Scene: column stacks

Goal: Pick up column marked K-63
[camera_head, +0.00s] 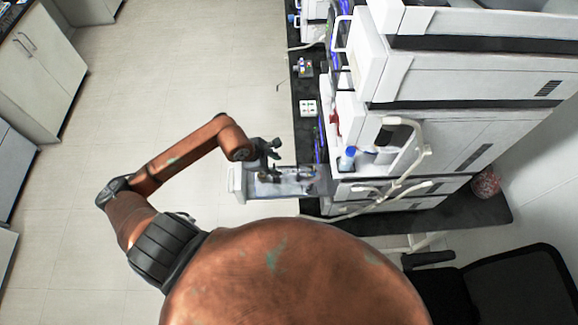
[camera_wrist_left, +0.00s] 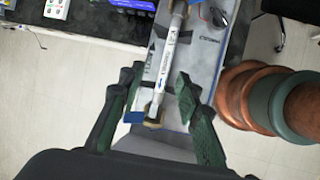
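My left gripper (camera_head: 272,160) is over the pulled-out drawer (camera_head: 238,184) of the instrument stack in the head view. In the left wrist view the gripper (camera_wrist_left: 158,92) is open. Its dark green fingers stand on either side of the near end of a slim column (camera_wrist_left: 166,75) with a white label, an arrow and a brass-coloured end. No grip on it shows. The column lies lengthwise in the grey tray (camera_wrist_left: 205,65). My right gripper is not in view.
White stacked instruments (camera_head: 440,75) stand right of the drawer on a black bench (camera_head: 480,213). A blue-capped bottle (camera_head: 347,158) and looping tubing (camera_head: 412,160) are near the drawer. A black chair (camera_head: 525,285) is at lower right. The floor at left is clear.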

